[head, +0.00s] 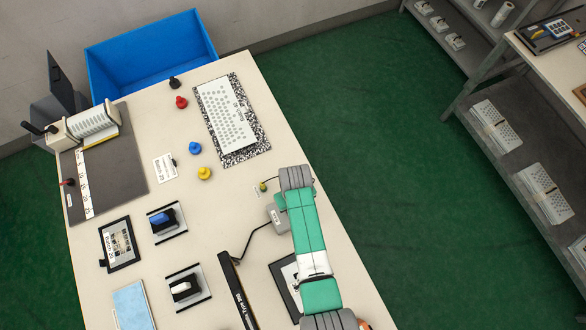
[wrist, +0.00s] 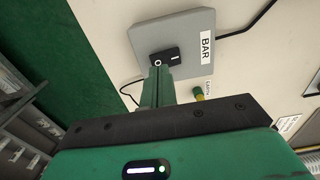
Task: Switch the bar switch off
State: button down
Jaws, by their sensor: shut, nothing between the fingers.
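The bar switch is a grey box (wrist: 140,38) with a black rocker (wrist: 173,57) and a white label reading BAR (wrist: 206,47) in the wrist view. The rocker carries an O mark at its left end and a line mark at its right. My gripper (wrist: 160,74) is shut, with its green fingertips at the O end of the rocker. I cannot tell whether they touch it. In the head view the grey box (head: 276,216) shows beside my arm, which hides the gripper.
A black cable runs from the box to a long black bar (head: 237,291). A small yellow-green knob (wrist: 198,92) sits close to the fingers. A dark-framed panel (head: 286,285) lies partly under my arm. The table's right edge is near.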

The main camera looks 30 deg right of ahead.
jog(key=shift+f+b, duration=1.05)
jog(key=shift+f, duration=0.25)
dwell(0.4)
notch_tip(320, 180, up, 7)
jog(key=p, duration=0.7)
jog(key=shift+r, duration=0.15)
